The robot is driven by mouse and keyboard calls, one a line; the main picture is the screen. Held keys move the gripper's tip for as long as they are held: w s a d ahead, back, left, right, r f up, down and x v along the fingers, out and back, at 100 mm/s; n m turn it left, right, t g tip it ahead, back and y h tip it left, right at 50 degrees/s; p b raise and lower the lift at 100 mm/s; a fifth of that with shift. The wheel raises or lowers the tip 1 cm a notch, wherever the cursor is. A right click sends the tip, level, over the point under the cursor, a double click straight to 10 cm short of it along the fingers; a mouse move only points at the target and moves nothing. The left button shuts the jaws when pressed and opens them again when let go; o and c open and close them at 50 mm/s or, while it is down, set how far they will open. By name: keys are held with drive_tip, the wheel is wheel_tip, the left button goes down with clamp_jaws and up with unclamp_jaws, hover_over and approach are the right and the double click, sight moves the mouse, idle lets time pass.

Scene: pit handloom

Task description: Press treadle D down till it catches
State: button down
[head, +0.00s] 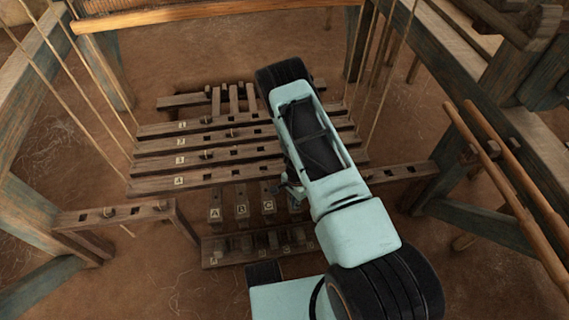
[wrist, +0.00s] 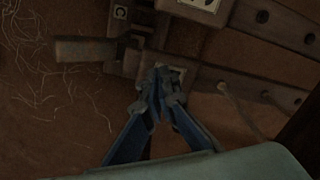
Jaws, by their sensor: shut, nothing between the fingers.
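Treadles A (head: 215,213), B (head: 241,209) and C (head: 268,206) stand side by side in the head view. The place to the right of C, where treadle D would be, is mostly hidden by my arm. In the head view my gripper (head: 292,188) is largely hidden.
Numbered wooden bars (head: 190,166) lie behind the treadles. A lettered slotted rail (head: 230,252) stands in front of them. Low beams (head: 110,214) and cords (head: 392,75) flank the space. The earth floor is open at front left.

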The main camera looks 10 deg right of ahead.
drive_tip(key=shift+w+f+b, duration=0.1)
drive_tip(key=shift+f+b, duration=0.8)
drive_tip(key=shift+f, duration=1.25)
wheel_tip(320, 180, down, 4)
drive_tip(key=shift+f, duration=0.1)
drive_tip(key=shift+r+p, duration=1.7)
drive_tip(key=shift+r, duration=0.9)
